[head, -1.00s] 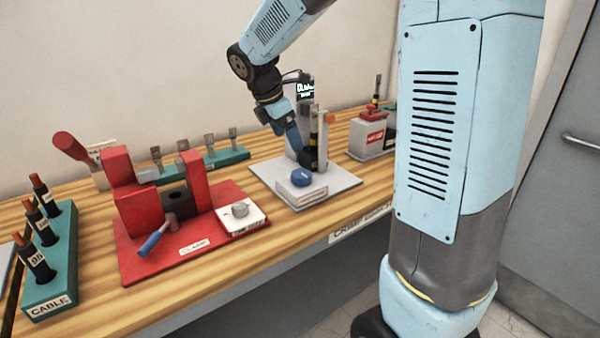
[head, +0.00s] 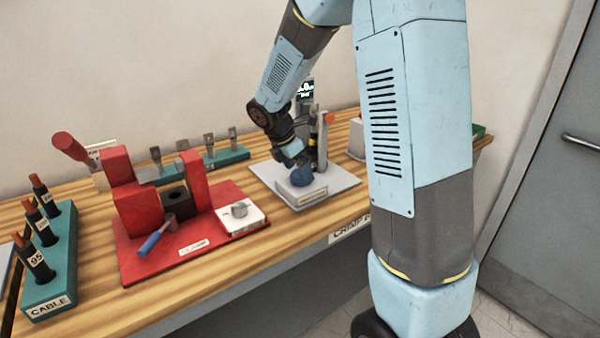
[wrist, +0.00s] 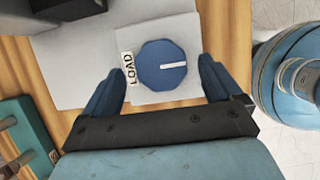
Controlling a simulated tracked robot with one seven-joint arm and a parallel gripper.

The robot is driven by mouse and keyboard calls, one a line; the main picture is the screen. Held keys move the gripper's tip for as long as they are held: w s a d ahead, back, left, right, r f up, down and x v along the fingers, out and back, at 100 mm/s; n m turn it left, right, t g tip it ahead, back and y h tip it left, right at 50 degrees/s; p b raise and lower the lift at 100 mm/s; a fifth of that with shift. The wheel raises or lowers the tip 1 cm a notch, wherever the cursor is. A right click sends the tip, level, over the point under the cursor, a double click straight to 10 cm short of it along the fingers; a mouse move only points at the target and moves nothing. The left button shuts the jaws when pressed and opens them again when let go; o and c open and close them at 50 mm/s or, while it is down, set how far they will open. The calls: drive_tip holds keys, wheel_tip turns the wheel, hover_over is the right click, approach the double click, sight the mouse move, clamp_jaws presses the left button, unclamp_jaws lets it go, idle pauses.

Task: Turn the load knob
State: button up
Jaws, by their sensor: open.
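The load knob (wrist: 162,66) is a blue, many-sided dial with a white pointer line. In the wrist view it sits on a light block beside a LOAD label (wrist: 129,68), and the line points right. In the head view the knob (head: 302,177) shows on the block (head: 303,193) at the front of a grey plate. My gripper (wrist: 158,82) is open, with one finger on each side of the knob. A gap shows between each finger and the knob, and I cannot tell the height difference. In the head view my gripper (head: 296,160) is at the knob and partly covers it.
An upright post (head: 322,140) stands close behind the knob on the grey plate (head: 345,182). A teal cable rack (head: 60,270) stands far left on the wooden bench.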

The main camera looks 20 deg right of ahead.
drive_tip(key=shift+x, duration=1)
drive_tip(key=shift+c, duration=0.3)
drive_tip(key=c, duration=0.9)
drive_tip(key=shift+d, duration=0.1)
drive_tip(key=shift+c, duration=0.4)
drive_tip(key=shift+w, duration=0.1)
